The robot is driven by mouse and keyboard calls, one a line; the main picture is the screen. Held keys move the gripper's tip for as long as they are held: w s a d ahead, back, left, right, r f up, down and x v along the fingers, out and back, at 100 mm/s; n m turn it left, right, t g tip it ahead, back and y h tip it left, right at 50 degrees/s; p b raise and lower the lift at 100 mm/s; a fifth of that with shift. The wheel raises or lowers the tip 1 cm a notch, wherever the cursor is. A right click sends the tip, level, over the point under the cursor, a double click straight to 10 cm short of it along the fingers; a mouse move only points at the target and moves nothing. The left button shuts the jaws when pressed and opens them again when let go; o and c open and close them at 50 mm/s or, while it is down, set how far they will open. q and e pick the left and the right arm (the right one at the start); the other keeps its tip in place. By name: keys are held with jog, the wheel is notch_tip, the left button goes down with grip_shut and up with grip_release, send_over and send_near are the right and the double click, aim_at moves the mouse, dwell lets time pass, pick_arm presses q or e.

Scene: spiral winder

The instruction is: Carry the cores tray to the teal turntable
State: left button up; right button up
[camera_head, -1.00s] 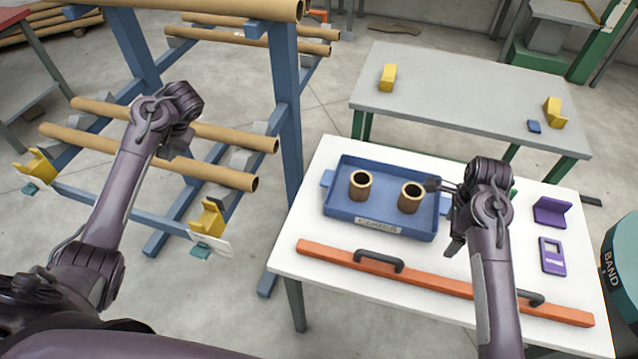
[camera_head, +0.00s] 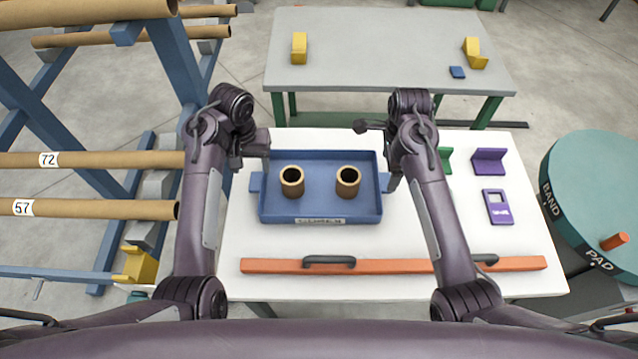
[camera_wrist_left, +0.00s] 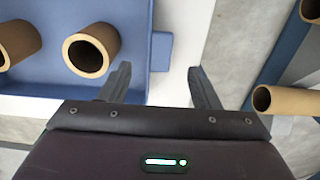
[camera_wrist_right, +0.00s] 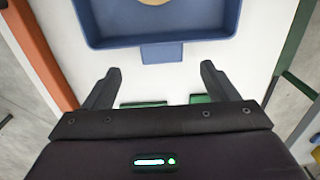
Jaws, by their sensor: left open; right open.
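The blue cores tray (camera_head: 320,207) lies on the white table with two brown cores, a left one (camera_head: 292,182) and a right one (camera_head: 348,182), upright in it. It has a blue tab at its left end (camera_head: 256,182) and right end (camera_head: 384,181). My left gripper (camera_wrist_left: 162,88) is open and empty at the left end; the left tab (camera_wrist_left: 161,52) shows ahead of its fingers, apart. My right gripper (camera_wrist_right: 158,85) is open and empty at the right end, the right tab (camera_wrist_right: 162,53) ahead between its fingers. The teal turntable (camera_head: 592,175) stands right of the table.
An orange bar (camera_head: 390,266) with black handles lies along the table's front. Purple pieces (camera_head: 498,207) lie on the table's right. A grey table (camera_head: 380,50) stands behind. A blue rack with long brown tubes (camera_head: 100,160) stands left.

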aim_at(256, 180)
pick_arm(q)
jog(key=shift+w+f, duration=0.15)
jog(key=shift+f, duration=3.9)
pick_arm(e)
jog(key=shift+w+f, duration=0.15)
jog(key=shift+f, duration=3.9)
pick_arm(q)
jog(key=shift+c, duration=0.2)
grip_shut()
pick_arm(e)
jog(key=c, duration=1.3)
pick_arm(q)
jog(key=shift+r, duration=0.1)
pick_arm(e)
jog(key=shift+r, duration=0.1)
